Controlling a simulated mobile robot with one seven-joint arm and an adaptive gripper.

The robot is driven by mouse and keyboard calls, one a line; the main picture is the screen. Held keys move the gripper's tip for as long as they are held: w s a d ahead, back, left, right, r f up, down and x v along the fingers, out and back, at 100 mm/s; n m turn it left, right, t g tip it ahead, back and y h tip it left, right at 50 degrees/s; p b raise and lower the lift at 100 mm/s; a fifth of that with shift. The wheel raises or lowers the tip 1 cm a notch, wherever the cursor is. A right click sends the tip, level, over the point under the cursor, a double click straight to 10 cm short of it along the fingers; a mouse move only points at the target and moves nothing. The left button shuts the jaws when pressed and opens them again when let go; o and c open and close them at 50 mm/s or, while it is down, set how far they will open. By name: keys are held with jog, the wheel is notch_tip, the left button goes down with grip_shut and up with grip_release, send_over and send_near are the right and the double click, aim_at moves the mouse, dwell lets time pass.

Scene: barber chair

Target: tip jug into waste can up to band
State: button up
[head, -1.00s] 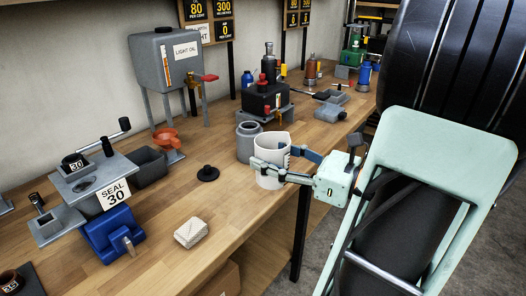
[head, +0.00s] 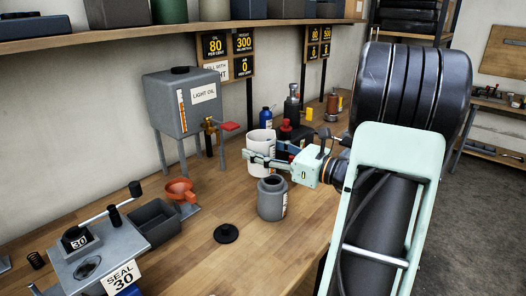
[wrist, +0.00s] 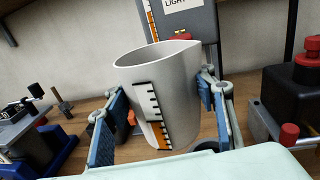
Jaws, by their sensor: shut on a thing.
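My gripper (head: 258,158) is shut on the white jug (head: 259,143). The wrist view shows the jug (wrist: 160,85) upright between both blue finger pads, with a black-and-white scale and an orange section low on its side. The jug's contents are hidden. The open grey can (head: 272,199), apparently the waste can, stands on the bench below and nearer than the jug in the head view. A pale label shows on its right side. I cannot make out its band or the level inside.
The light oil tank (head: 184,102) with a red-handled tap (head: 228,127) stands behind at left. An orange funnel (head: 181,190), a grey bin (head: 153,222) and a black lid (head: 227,234) are left of the can. Dark equipment and bottles stand behind the gripper.

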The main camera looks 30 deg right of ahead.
jog(key=shift+a+f+m, duration=0.25)
jog(key=shift+f+m, duration=0.55)
jog(key=shift+f, duration=0.4)
jog(key=m+p, duration=0.2)
jog(key=shift+s+a+f+t+p, duration=0.15)
jog(key=shift+a+t+p, duration=0.15)
jog(key=shift+t, duration=0.1)
jog(key=shift+f, duration=0.2)
jog(key=shift+r+m+p, duration=0.15)
jog(key=shift+m+p, duration=0.15)
jog(key=shift+m, duration=0.2)
jog(key=shift+a+m+p, duration=0.1)
jog(key=shift+m+p, duration=0.4)
jog(key=shift+m+t+p, duration=0.5)
jog(key=shift+m+p, duration=0.8)
jog(key=shift+m, duration=0.1)
